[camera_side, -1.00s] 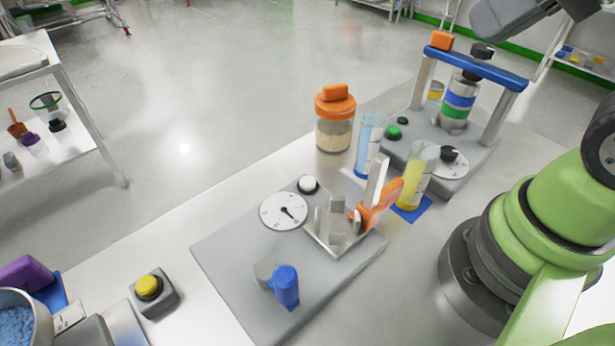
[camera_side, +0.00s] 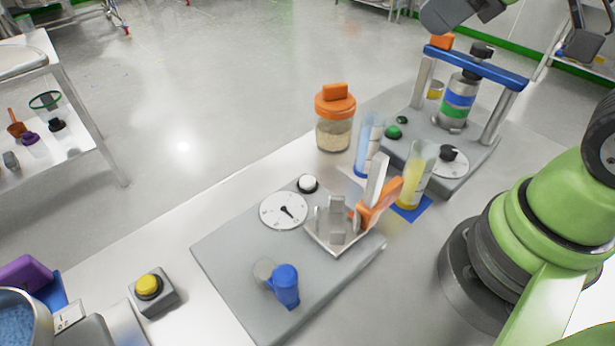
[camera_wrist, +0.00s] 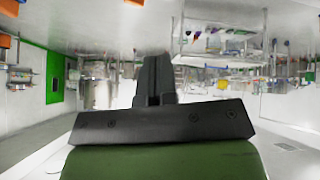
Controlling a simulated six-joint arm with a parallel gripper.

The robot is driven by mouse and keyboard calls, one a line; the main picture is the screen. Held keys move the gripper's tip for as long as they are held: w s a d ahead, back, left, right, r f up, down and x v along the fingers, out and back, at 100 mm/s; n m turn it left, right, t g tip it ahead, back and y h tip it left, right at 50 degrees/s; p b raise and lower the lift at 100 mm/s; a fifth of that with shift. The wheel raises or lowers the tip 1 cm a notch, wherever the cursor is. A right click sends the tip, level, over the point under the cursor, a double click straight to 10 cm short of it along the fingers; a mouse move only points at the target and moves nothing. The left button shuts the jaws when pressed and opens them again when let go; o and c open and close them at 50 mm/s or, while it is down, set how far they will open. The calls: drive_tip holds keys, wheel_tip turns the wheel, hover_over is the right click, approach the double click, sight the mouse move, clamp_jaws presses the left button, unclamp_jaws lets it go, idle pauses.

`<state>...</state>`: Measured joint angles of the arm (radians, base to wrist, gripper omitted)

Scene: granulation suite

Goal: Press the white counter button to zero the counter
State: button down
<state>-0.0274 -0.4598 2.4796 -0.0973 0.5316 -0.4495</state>
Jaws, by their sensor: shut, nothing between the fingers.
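The white button (camera_side: 307,184) sits in a dark ring on the flat grey device (camera_side: 228,262), beside a white dial (camera_side: 284,210) with a black pointer. The button's top is uncovered, and nothing touches it. My gripper (camera_wrist: 154,68) shows in the wrist view as dark fingers closed together, with nothing between them. It points out at the room, and the button is not in that view. In the side view, dark grey parts of my arm are high at the top right, well away from the button.
A metal holder with an orange lever (camera_side: 378,203) and a blue knob (camera_side: 286,286) stand on the same device. Nearby are an orange-lidded jar (camera_side: 335,120), a blue cylinder (camera_side: 368,145) and a yellow-filled cylinder (camera_side: 415,176). A yellow button box (camera_side: 152,293) stands front left.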

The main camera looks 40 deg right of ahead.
drive_tip(key=w+f+n, duration=0.3)
drive_tip(key=w+n, duration=0.2)
drive_tip(key=n, duration=0.2)
drive_tip(key=n+y, duration=0.5)
drive_tip(key=n, duration=1.9)
hover_over(310, 178)
wheel_tip(310, 178, down, 12)
drive_tip(key=shift+r, duration=0.25)
drive_tip(key=shift+f, duration=4.4)
drive_tip(key=shift+f, duration=0.4)
